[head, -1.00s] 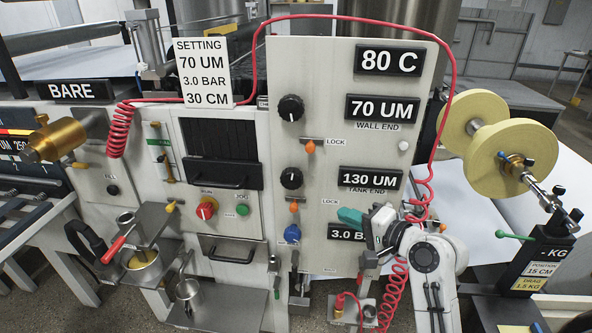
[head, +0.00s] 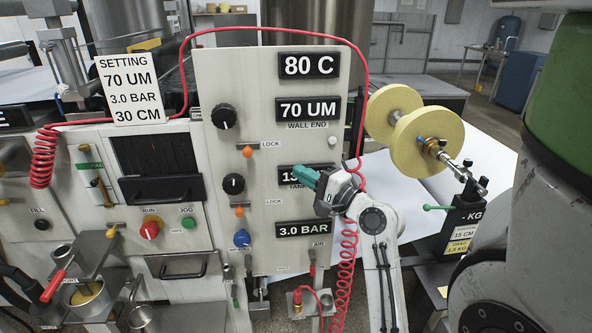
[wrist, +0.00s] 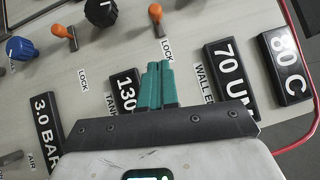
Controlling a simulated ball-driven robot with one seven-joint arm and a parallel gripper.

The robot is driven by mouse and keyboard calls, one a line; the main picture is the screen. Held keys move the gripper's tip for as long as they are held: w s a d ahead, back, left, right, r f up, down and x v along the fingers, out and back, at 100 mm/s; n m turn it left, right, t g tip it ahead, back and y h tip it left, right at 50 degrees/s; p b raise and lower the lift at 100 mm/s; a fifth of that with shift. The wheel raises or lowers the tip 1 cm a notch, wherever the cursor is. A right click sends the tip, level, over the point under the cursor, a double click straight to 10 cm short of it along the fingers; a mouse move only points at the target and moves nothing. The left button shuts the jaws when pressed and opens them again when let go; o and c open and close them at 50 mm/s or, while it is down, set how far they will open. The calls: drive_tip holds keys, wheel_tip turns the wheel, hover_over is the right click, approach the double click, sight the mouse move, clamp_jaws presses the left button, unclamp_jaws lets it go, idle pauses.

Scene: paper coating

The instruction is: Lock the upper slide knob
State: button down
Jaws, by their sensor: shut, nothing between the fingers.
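The upper slide knob (head: 247,151) is a small orange knob on a metal slide beside the upper LOCK label, on the light panel (head: 300,245). In the wrist view the upper slide knob (wrist: 155,12) is at the top edge, with its LOCK label below it. My gripper (head: 302,176) has teal fingers, shut and empty, in front of the 130 UM display and covering part of it. It is right of and a little below the upper knob, apart from it. In the wrist view my gripper (wrist: 158,68) points up toward that knob.
The lower orange slide knob (head: 239,211) is below, between a black dial (head: 233,184) and a blue knob (head: 242,238). Another black dial (head: 224,116) is above. A red hose (head: 358,110) runs down the panel's right side.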

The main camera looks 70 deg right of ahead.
sight(248, 150)
drive_tip(key=shift+w+d+r+p, duration=0.3)
drive_tip(key=shift+w+p, duration=0.35)
drive_tip(key=shift+w, duration=1.15)
drive_tip(key=shift+w+d+r+p, duration=0.2)
drive_tip(key=shift+w+d+p, duration=0.3)
drive_tip(key=shift+w, duration=1.25)
drive_tip(key=shift+w+d+r+p, duration=0.25)
drive_tip(key=shift+w+p, duration=0.5)
drive_tip(key=shift+w, duration=1.05)
